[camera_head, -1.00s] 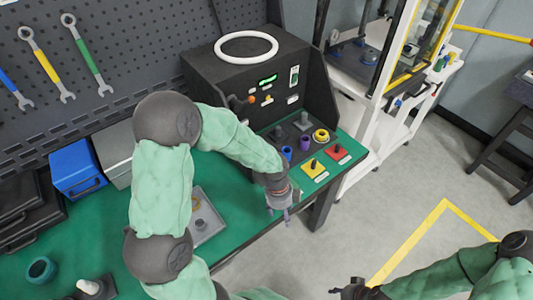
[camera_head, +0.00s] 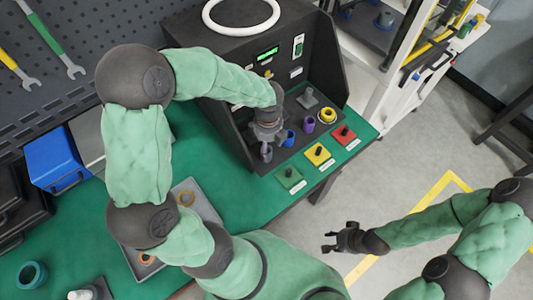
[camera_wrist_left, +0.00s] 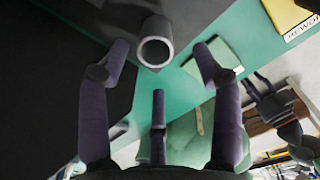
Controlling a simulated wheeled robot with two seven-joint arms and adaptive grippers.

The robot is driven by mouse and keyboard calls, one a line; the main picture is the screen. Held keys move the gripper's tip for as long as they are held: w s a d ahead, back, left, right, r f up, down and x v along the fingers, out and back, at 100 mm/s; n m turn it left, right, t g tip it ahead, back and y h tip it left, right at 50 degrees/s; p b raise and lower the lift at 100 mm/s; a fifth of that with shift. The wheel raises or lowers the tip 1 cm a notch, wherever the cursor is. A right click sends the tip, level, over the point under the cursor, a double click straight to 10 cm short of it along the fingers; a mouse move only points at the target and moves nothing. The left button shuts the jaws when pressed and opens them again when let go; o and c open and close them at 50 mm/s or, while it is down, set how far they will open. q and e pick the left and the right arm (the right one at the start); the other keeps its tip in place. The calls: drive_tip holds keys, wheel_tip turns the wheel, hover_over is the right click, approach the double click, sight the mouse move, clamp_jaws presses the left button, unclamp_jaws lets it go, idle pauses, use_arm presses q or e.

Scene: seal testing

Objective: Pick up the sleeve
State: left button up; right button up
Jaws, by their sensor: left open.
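My left gripper (camera_head: 267,148) is open at the front left of the tester's dark deck in the head view. In the left wrist view, a hollow grey tube with a pale rim, apparently a sleeve (camera_wrist_left: 156,42), stands between and just beyond its spread fingers, with no clear contact. In the head view the gripper largely hides that spot. A purple sleeve-like part (camera_head: 309,124) and a blue one (camera_head: 290,136) stand on the deck to the gripper's right. My right gripper (camera_head: 329,242) is open and empty over the floor, off the table's front edge.
A yellow ring part (camera_head: 327,115) and a grey post (camera_head: 308,98) are on the deck. A grey tray (camera_head: 206,207) lies to the left.

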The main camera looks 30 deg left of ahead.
use_arm(q)
drive_tip(key=f+b, duration=0.1)
drive_tip(key=f, duration=0.1)
drive_tip(key=f+b, duration=0.1)
drive_tip(key=f, duration=0.2)
drive_tip(key=shift+a+f+b, duration=0.2)
drive_tip(key=shift+f+b, duration=0.1)
drive_tip(key=shift+r, duration=0.1)
clamp_jaws()
